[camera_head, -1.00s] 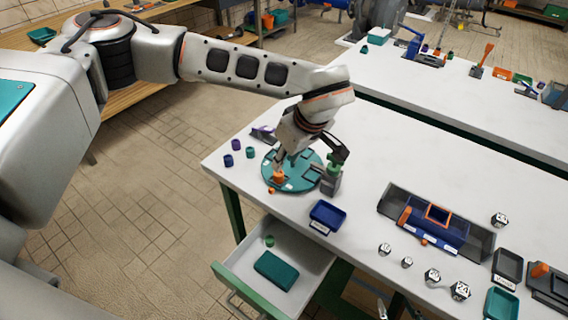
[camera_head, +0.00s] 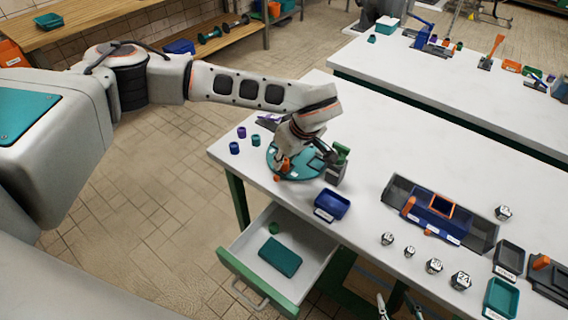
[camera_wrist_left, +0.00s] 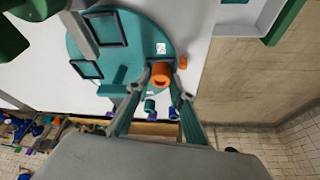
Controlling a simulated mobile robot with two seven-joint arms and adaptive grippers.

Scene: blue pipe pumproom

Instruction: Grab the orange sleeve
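The orange sleeve (camera_head: 285,165) stands on the teal round plate (camera_head: 311,171) at the left end of the white table. In the left wrist view the sleeve (camera_wrist_left: 161,75) shows its hollow top near the rim of the plate (camera_wrist_left: 177,50). My left gripper (camera_wrist_left: 167,82) is open, pointing down, with its fingers spread on both sides of the sleeve. I cannot tell whether a finger touches it. In the head view, my left gripper partly hides the plate. My right gripper (camera_head: 398,308) shows at the bottom edge, its fingers apart and empty.
A grey block with a green top (camera_head: 336,172) stands close right of my left gripper. Small purple, blue and teal cups (camera_head: 255,140) stand left of the plate. A blue bin (camera_head: 331,205) is in front, above an open drawer (camera_head: 245,249).

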